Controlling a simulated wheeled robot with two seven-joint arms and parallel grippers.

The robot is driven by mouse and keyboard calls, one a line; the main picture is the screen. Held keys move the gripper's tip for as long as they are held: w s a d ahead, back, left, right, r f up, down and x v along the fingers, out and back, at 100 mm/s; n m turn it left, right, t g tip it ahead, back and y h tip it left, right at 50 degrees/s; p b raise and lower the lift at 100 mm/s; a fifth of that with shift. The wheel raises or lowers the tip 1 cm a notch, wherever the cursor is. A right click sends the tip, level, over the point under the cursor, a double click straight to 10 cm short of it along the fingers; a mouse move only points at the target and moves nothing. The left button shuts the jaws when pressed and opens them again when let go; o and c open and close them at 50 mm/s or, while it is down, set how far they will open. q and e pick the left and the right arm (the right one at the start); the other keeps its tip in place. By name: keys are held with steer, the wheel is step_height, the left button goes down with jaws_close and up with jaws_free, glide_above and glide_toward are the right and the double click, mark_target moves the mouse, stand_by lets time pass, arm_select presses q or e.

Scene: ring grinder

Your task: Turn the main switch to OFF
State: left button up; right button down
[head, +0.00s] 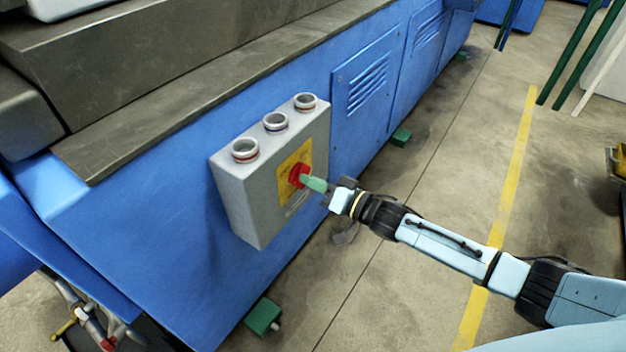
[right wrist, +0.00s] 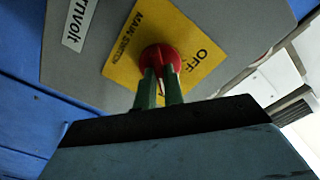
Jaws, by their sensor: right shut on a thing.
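The main switch is a red rotary knob (head: 297,174) on a yellow plate (head: 289,167), on the front of a grey box (head: 240,190) fixed to the blue machine. In the right wrist view the red knob (right wrist: 160,60) sits in the middle of the yellow plate (right wrist: 135,45), with "MAIN SWITCH" to its left and "OFF" to its right. My right gripper (head: 314,183) has its green fingers at the knob. In the right wrist view my right gripper (right wrist: 160,82) is shut on the knob, and the fingertips hide part of it. My left gripper is not in view.
Three round metal fittings (head: 275,122) sit on top of the grey box. The blue machine (head: 150,245) runs along behind it, with a vented panel (head: 366,85) to the right. Green feet (head: 264,316) stand on the floor. The concrete floor (head: 450,130) to the right is mostly clear.

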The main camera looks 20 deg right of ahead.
arm_select(q)
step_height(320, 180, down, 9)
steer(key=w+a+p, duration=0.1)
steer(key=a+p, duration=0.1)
steer(key=p, duration=0.1)
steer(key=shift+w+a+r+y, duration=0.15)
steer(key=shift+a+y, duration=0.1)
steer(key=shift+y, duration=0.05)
arm_select(e)
steer(key=shift+n, duration=8.5)
steer(key=c, duration=1.5)
jaws_free()
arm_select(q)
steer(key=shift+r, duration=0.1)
arm_select(e)
steer(key=shift+s, duration=0.1)
